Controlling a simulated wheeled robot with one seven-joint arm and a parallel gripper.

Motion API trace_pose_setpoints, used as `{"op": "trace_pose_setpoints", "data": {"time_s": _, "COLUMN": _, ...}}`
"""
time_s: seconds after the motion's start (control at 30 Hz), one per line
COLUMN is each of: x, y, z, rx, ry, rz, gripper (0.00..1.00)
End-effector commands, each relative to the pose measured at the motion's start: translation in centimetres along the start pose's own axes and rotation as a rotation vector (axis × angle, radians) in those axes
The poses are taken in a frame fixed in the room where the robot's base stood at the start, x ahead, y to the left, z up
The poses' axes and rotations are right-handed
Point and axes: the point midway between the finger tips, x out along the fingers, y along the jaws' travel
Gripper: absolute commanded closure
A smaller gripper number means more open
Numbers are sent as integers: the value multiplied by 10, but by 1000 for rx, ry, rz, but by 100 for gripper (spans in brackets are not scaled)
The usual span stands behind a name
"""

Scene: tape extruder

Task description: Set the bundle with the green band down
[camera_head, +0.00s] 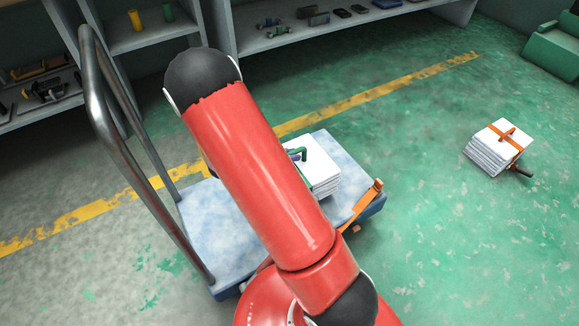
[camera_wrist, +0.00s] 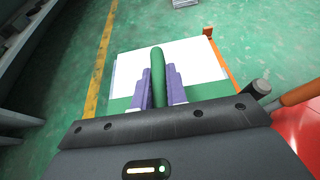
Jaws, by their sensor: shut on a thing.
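The bundle with the green band (camera_head: 322,179) is a stack of white sheets. In the head view it is over the right part of a blue cart bed (camera_head: 215,240), partly hidden behind my red arm. I cannot tell whether its underside touches the bed. In the wrist view the white top of the bundle (camera_wrist: 205,58) lies below my gripper. My gripper (camera_wrist: 159,80) has purple fingers shut on the raised green loop of the band (camera_wrist: 157,62). In the head view my arm hides most of my gripper.
A bundle with an orange band (camera_head: 497,146) lies on the green floor at right. The cart has a grey metal handle (camera_head: 98,100) at left and an orange strap piece (camera_head: 372,190) at its right edge. Shelves (camera_head: 310,32) with small parts line the back. Floor around the cart is open.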

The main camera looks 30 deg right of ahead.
Motion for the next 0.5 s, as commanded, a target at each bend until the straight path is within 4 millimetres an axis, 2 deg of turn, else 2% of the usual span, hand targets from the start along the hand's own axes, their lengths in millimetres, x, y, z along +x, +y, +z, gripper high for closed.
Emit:
{"op": "trace_pose_setpoints", "data": {"time_s": 0.23, "x": 6, "y": 0, "z": -13, "rx": 0, "ry": -3, "rz": 0, "gripper": 100}}
{"op": "trace_pose_setpoints", "data": {"time_s": 0.5, "x": 18, "y": 0, "z": -42, "rx": 2, "ry": -3, "rz": -1, "gripper": 100}}
